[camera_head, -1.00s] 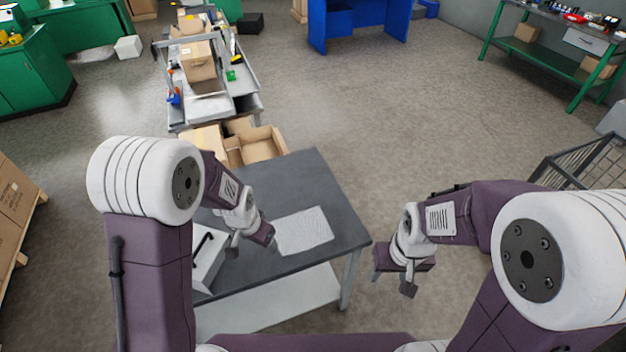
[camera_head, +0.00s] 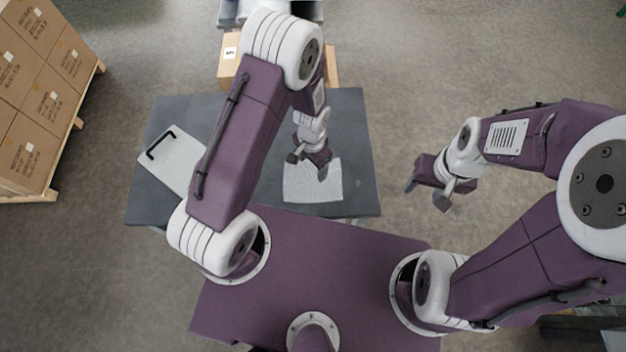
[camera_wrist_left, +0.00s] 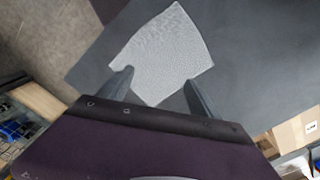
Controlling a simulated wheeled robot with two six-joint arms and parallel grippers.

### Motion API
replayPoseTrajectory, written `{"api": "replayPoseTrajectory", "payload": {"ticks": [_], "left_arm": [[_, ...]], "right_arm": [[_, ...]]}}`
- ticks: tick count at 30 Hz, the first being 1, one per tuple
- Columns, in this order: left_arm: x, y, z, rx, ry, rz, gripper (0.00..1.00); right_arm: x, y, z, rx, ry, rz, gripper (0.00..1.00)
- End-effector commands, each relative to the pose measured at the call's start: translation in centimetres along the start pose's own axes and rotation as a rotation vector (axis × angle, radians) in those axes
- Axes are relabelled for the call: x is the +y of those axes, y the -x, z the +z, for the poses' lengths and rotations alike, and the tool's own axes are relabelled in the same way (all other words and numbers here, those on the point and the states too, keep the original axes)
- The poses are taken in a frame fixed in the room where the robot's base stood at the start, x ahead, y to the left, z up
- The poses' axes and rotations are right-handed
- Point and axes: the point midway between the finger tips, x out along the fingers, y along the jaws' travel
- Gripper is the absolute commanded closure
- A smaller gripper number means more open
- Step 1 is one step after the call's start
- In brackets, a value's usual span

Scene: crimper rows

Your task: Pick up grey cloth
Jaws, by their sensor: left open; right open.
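The grey cloth (camera_head: 312,183) lies flat on the dark grey table (camera_head: 350,125). It also shows in the left wrist view (camera_wrist_left: 165,55), just beyond and partly between the two fingers. My left gripper (camera_head: 308,168) is open and empty, over the cloth's upper edge in the head view. In the left wrist view the left gripper (camera_wrist_left: 158,88) has its fingers apart on either side of the cloth's near part. Whether they touch the cloth, I cannot tell. My right gripper (camera_head: 427,196) is open and empty, right of the table over the floor.
A white board with a black handle (camera_head: 172,158) lies on the table's left part. A cardboard box (camera_head: 229,62) stands beyond the table's far edge. Stacked cartons (camera_head: 45,95) on a pallet stand at the left.

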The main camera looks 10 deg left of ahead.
Motion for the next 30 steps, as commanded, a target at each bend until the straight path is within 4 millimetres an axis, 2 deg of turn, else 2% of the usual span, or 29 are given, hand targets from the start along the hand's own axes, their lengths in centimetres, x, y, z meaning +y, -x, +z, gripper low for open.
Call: {"api": "replayPoseTrajectory", "payload": {"ticks": [12, 15, 19, 30], "left_arm": [[0.0, -7.5, 0.0, 0.000, 0.001, 0.000, 0.27], [0.0, -8.8, 0.0, 0.000, 0.001, 0.000, 0.27], [0.0, -9.4, 0.0, 0.001, 0.001, 0.000, 0.27], [0.0, -9.4, 0.0, 0.000, 0.001, 0.000, 0.27]], "right_arm": [[0.1, -6.7, 0.7, 0.000, 0.000, 0.000, 0.48], [0.1, -7.5, 0.8, 0.000, 0.000, 0.000, 0.48], [0.2, -7.9, 0.8, 0.000, 0.000, 0.000, 0.48], [0.1, -7.9, 0.8, 0.000, 0.000, 0.000, 0.48]]}}
